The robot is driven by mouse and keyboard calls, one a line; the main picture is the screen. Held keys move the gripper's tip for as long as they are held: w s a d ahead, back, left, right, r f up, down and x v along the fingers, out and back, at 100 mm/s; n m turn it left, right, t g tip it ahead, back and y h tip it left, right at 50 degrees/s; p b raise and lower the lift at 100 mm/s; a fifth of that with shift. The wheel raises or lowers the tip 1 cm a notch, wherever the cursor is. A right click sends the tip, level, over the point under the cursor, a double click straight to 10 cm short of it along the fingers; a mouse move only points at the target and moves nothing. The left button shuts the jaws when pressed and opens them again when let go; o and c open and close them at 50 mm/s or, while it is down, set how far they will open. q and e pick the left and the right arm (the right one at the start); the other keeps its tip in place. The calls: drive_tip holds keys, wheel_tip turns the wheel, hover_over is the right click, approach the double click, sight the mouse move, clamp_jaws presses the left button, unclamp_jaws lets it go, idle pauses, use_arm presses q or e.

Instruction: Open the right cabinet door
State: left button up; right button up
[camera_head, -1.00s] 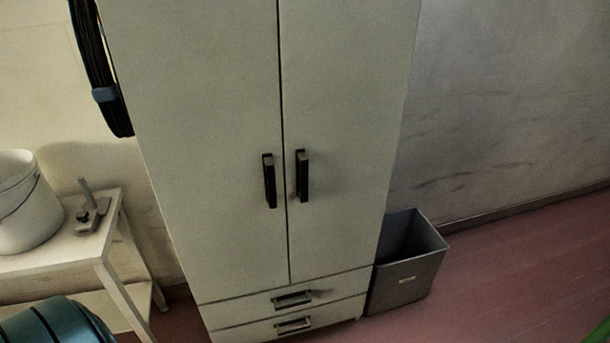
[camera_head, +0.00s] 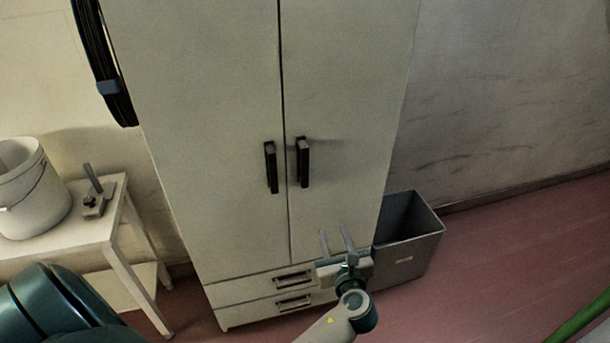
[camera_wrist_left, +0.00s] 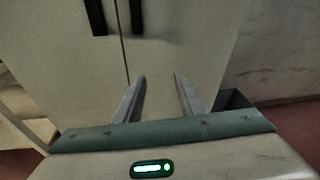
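The right cabinet door (camera_head: 345,90) is a shut pale panel, flush beside the left door (camera_head: 200,90). Its dark vertical handle (camera_head: 303,162) is just right of the seam. The left door's handle (camera_head: 270,167) stands left of the seam. My left gripper (camera_head: 336,236) is open and empty, below and right of the right handle, in front of the door's lower part. In the left wrist view, its fingers (camera_wrist_left: 157,90) are apart, and the right handle (camera_wrist_left: 137,18) is cut off at the top, beyond the fingertips. My right gripper is not in view.
Drawers (camera_head: 292,279) lie below the doors, partly hidden by my left gripper. A grey open bin (camera_head: 405,255) stands right of the cabinet. A white table (camera_head: 85,235) with a bucket (camera_head: 30,190) and a small tool (camera_head: 97,200) stands left.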

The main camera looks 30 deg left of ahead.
use_arm(q)
wheel_tip(320, 180, up, 12)
drive_tip(key=s+a+y, duration=0.2)
drive_tip(key=y, duration=0.1)
drive_tip(key=shift+r, duration=0.2)
drive_tip(key=p, duration=0.5)
approach(306, 163)
drive_tip(key=x, duration=0.8)
drive_tip(key=shift+w+a, duration=0.2)
drive_tip(key=shift+a, duration=0.15)
drive_tip(key=shift+x, duration=0.85)
drive_tip(key=shift+c, duration=0.6)
clamp_jaws()
